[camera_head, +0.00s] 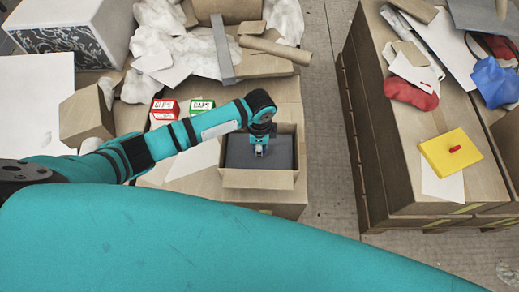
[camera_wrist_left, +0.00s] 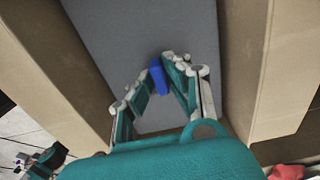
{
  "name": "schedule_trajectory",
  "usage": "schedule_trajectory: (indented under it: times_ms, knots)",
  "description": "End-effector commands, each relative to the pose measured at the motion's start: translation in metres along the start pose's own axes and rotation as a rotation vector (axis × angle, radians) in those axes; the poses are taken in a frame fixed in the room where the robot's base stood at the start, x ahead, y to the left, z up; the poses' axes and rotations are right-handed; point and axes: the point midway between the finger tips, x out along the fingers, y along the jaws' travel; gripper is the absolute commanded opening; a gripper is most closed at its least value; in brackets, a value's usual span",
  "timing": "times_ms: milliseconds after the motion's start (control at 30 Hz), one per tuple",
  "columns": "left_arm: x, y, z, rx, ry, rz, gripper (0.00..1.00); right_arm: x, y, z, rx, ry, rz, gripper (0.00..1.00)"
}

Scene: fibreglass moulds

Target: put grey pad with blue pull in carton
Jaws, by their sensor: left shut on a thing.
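The grey pad (camera_head: 240,155) lies inside the open carton (camera_head: 258,180), its edges close to the carton walls. In the left wrist view the pad (camera_wrist_left: 110,40) fills the space between two carton walls (camera_wrist_left: 265,60). My left gripper (camera_head: 259,153) points down into the carton. In the left wrist view its fingers (camera_wrist_left: 163,88) are shut on the blue pull (camera_wrist_left: 158,76) of the pad. Whether the pad rests on the carton's bottom cannot be told. My right gripper is not in view.
A red box (camera_head: 165,110) and a green box (camera_head: 201,109) stand behind my left arm. Crumpled white sheets and cardboard pieces crowd the back. A yellow pad with a red pull (camera_head: 450,153) lies on the right stack, across a floor gap (camera_head: 325,130).

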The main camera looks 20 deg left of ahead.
Motion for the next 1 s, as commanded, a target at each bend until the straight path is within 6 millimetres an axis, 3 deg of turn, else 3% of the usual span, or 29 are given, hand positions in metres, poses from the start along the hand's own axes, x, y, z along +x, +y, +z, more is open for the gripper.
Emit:
schedule_trajectory:
  times_ms: [133,533,567,700,1000]
  knots:
    - [0.017,0.000,-0.001,0.000,0.001,-0.001,0.00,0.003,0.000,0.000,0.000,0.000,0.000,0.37]
    - [0.021,0.000,-0.001,0.000,0.001,-0.001,0.00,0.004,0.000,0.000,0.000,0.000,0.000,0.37]
    - [0.021,0.000,-0.001,0.000,0.001,-0.001,0.16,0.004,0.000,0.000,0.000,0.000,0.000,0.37]
    - [0.021,0.000,0.000,0.000,0.001,-0.001,0.34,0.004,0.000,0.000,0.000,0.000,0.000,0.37]
    - [0.019,0.000,0.000,0.000,0.001,-0.002,0.37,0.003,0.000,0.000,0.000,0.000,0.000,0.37]
